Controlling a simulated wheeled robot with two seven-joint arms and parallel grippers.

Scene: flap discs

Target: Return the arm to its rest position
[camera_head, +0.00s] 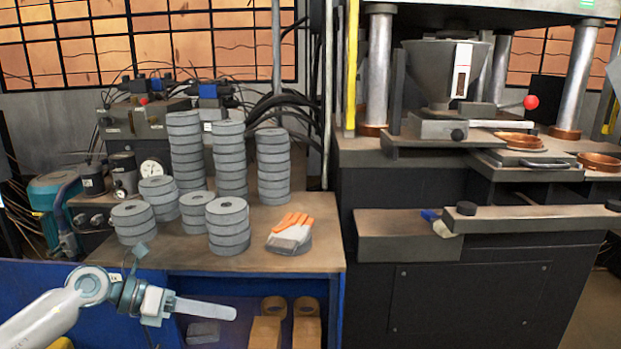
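My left arm (45,322) comes in from the lower left, in front of the blue bench. My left gripper (205,309) points to the right, below the level of the bench top. Its fingers overlap side-on, so their gap is hidden; nothing shows held at the tips. My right arm and gripper are not in view.
The bench top (185,257) bears several stacks of grey flap discs (228,228) and orange-and-white gloves (290,233). Below is a shelf with cardboard boxes (265,332). A dark press (470,290) with a hopper (440,75) stands at right.

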